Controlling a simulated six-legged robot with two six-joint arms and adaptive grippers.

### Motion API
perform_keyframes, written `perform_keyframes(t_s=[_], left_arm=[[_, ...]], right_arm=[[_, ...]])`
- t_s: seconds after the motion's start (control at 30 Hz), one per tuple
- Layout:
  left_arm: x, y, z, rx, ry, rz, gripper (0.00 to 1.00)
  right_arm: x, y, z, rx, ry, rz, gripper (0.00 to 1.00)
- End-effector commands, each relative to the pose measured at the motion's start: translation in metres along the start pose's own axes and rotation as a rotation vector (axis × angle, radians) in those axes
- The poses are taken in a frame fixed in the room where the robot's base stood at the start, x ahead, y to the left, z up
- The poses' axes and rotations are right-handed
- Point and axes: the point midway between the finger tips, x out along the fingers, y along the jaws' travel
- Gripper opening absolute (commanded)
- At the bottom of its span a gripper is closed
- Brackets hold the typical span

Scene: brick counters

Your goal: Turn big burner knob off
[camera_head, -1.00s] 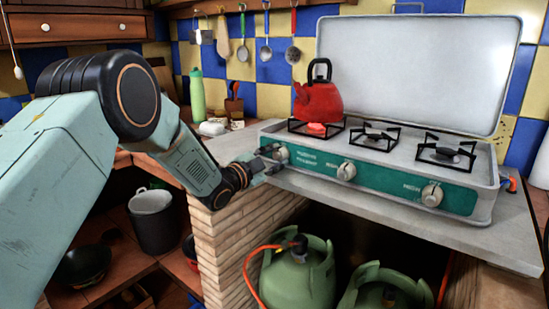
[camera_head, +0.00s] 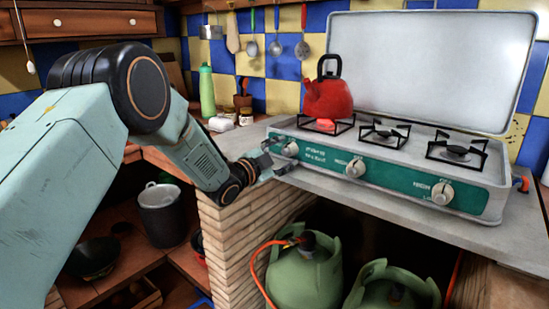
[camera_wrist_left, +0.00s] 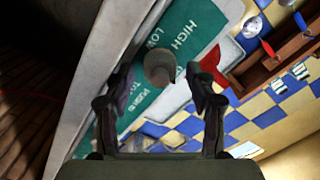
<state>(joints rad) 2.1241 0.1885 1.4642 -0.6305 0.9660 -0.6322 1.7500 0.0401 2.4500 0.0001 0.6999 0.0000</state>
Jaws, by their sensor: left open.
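The stove (camera_head: 400,170) is grey with a green front panel and a raised white lid. A red kettle (camera_head: 327,100) stands on its left burner, where a red glow shows underneath. The left knob (camera_head: 290,148) is grey and round; it also shows in the left wrist view (camera_wrist_left: 160,67) beside the HIGH and LOW lettering. My left gripper (camera_head: 276,165) is open just left of and below this knob. In the left wrist view, its fingers (camera_wrist_left: 160,82) stand apart on either side of the knob, which looks ungripped. My right gripper is out of view.
The middle knob (camera_head: 355,168) and right knob (camera_head: 442,193) sit further along the panel. Green gas bottles (camera_head: 305,270) stand under the counter, beside a brick pillar (camera_head: 235,240). A green bottle (camera_head: 206,90) and a small jar (camera_head: 246,117) stand on the counter behind.

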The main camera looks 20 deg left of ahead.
Motion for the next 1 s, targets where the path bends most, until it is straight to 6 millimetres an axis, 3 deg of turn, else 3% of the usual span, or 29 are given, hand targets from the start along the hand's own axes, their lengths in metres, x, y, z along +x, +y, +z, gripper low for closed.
perform_keyframes(t_s=[0.17,0.6,0.8,1.0], left_arm=[[-0.020,-0.001,0.001,-0.003,-0.002,-0.001,0.57],[-0.095,-0.002,0.000,-0.005,-0.001,-0.003,0.57],[-0.113,-0.001,0.000,-0.001,0.000,-0.002,0.57],[-0.117,0.000,0.000,-0.001,0.001,-0.001,0.57]], right_arm=[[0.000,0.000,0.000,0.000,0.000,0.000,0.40],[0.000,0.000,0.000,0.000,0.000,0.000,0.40],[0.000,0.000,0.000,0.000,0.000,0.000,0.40],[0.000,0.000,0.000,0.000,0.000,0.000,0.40]])
